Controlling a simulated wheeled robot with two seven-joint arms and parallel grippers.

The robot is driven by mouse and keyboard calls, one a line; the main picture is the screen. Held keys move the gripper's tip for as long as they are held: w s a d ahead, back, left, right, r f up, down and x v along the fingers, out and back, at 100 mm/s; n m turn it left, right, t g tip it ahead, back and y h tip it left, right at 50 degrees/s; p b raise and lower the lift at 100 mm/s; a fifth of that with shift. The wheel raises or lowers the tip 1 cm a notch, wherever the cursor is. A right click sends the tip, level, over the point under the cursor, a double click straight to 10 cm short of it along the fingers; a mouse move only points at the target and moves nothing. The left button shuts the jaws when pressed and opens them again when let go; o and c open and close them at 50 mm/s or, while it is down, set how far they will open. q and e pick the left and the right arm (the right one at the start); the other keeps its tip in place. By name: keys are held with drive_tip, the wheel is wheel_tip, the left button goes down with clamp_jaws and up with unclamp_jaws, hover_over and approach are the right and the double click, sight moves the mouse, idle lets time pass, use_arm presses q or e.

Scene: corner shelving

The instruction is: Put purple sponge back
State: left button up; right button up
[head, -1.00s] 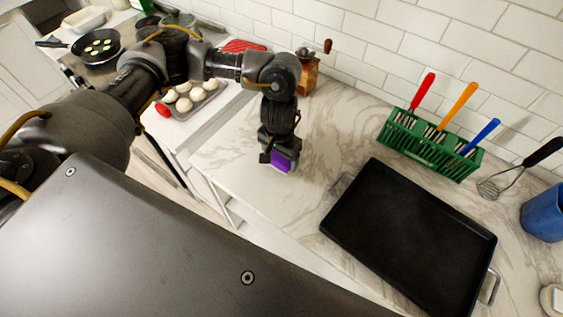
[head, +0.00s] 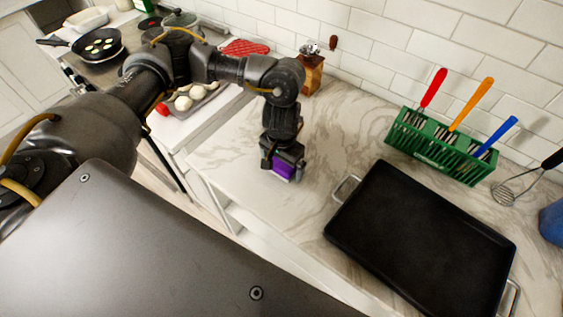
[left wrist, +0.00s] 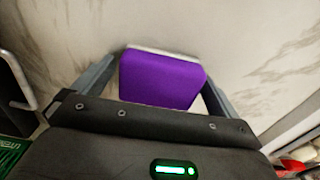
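The purple sponge (head: 284,171) is at the end of my left gripper (head: 283,160), over the left part of the marble counter. In the left wrist view the sponge (left wrist: 160,80), purple with a pale far edge, lies between the two fingers of the left gripper (left wrist: 163,66). The fingertips meet its two sides, so the gripper looks shut on it. Whether the sponge's underside touches the counter is hard to tell. My right gripper is not in view.
A black tray (head: 420,240) with metal handles lies to the right. Behind it stands a green rack (head: 440,147) with red-, orange- and blue-handled tools, beside a whisk (head: 505,190). A wooden mill (head: 311,75) stands by the wall. The counter (head: 335,130) between is clear.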

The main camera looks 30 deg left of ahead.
use_arm(q)
wheel_tip(320, 180, up, 12)
drive_tip(key=b, duration=0.1)
drive_tip(key=shift+r, duration=0.2)
idle(0.4)
idle(0.4)
